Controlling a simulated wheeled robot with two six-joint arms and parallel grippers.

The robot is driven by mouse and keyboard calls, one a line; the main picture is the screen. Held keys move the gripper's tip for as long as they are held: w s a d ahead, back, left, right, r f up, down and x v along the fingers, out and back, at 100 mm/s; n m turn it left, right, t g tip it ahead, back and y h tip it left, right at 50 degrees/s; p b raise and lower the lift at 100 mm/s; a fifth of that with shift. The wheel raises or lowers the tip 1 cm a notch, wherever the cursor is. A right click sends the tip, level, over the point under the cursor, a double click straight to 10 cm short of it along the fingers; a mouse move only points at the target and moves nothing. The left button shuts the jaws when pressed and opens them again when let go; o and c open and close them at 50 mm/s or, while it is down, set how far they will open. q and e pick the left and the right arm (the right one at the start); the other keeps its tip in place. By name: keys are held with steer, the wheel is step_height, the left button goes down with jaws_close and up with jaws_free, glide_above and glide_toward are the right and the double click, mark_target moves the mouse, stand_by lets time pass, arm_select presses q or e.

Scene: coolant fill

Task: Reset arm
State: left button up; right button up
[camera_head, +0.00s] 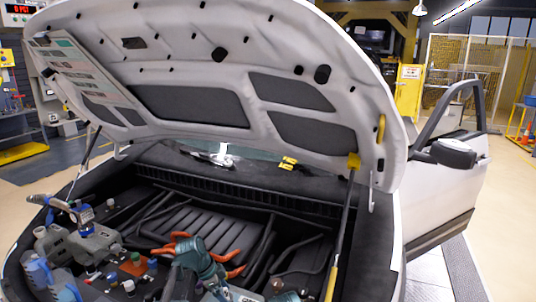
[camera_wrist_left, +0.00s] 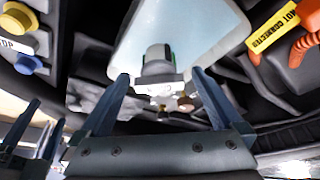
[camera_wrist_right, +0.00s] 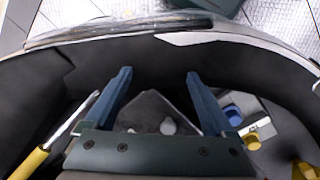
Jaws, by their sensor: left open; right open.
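My left gripper (camera_wrist_left: 160,75) is open in the left wrist view, its two blue fingers apart with nothing between the tips. Beyond the tips is a pale translucent tank (camera_wrist_left: 205,30) with a grey and dark cap-like part (camera_wrist_left: 158,62). My right gripper (camera_wrist_right: 156,75) is open and empty in the right wrist view, over a dark part of the bay near the car's curved edge. Two more blue fingers show at the lower left of the left wrist view. I cannot pick out either gripper clearly in the head view.
The white hood (camera_head: 210,60) stands open above the engine bay (camera_head: 200,235). A prop rod (camera_head: 342,230) with yellow ends stands at right. Orange cables (camera_head: 185,247) lie in the bay. A blue cap (camera_wrist_right: 232,112) and a yellow cap (camera_wrist_right: 252,141) lie right of my right gripper.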

arm_select(q)
steer(key=p+v, duration=1.3)
steer(key=v, duration=0.1)
steer(key=b+x, duration=1.4)
steer(key=shift+d+f, duration=0.1)
steer(key=shift+f, duration=0.3)
steer(key=shift+s+r+n+t+p, duration=0.1)
steer(key=shift+r+n+t+p, duration=0.25)
steer(key=shift+n, duration=0.25)
steer(key=shift+n+t, duration=0.35)
steer(key=shift+n, duration=0.65)
steer(key=n+y, duration=0.1)
steer(key=n, duration=0.2)
steer(key=n+t+y, duration=0.1)
steer(key=n, duration=0.2)
steer(key=shift+n+t, duration=0.3)
